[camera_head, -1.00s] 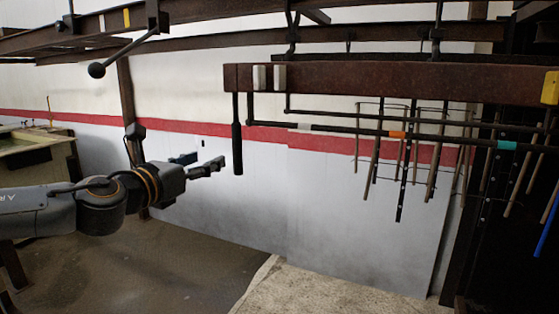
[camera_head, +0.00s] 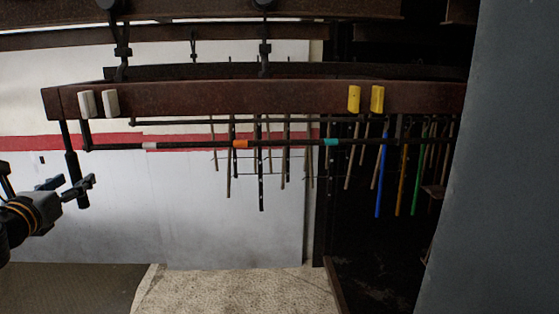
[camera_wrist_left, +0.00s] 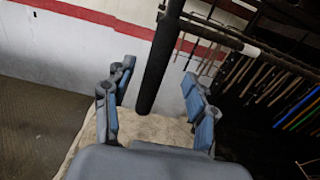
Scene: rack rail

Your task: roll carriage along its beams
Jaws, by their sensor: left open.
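The carriage shows in the head view as a long rust-brown crossbar (camera_head: 230,98) hung from overhead beams (camera_head: 200,10). A dark handle (camera_head: 73,165) hangs down from its left end. My left gripper (camera_head: 77,183) is open at the handle's lower part, at the left edge of the head view. In the left wrist view the handle (camera_wrist_left: 158,62) runs down between the two spread blue-grey fingers (camera_wrist_left: 158,78), with gaps visible on both sides. I cannot tell whether the handle's lower end is fully between the fingers in depth. My right gripper is not in view.
A dark rail (camera_head: 190,146) with white, orange and teal bands runs below the crossbar. White blocks (camera_head: 110,103) and yellow blocks (camera_head: 354,99) sit on the crossbar. Several rods hang behind. A grey panel (camera_head: 510,170) blocks the right side. Pale floor (camera_head: 235,290) lies below.

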